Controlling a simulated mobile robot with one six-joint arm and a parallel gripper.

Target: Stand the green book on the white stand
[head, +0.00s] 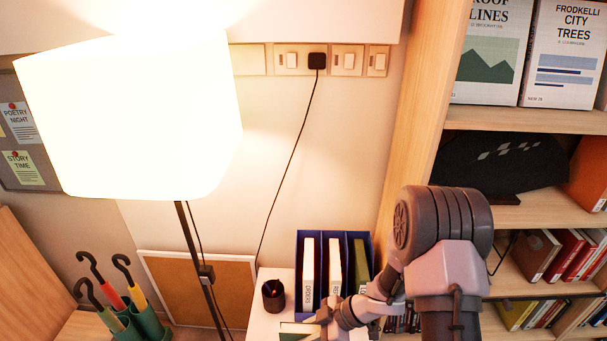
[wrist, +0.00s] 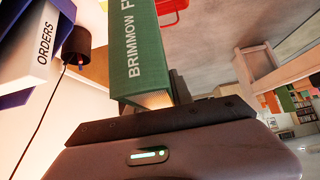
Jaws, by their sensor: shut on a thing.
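My gripper (head: 322,319) is low in the head view, in front of the blue file holder. It is shut on the green book (wrist: 140,55), which rises from the jaws in the wrist view with its spine lettering "BRIMMOW F" showing. The book's upper part runs out of the top of that view. In the head view only a small green and white piece of the book (head: 296,332) shows at the bottom edge.
A blue file holder (head: 298,262) with white and olive binders stands on a white top (head: 262,322), beside a dark pen cup (head: 273,296). A lit lamp (head: 130,115) stands left, a bookcase (head: 415,120) right. A red frame (wrist: 172,14) shows behind the book.

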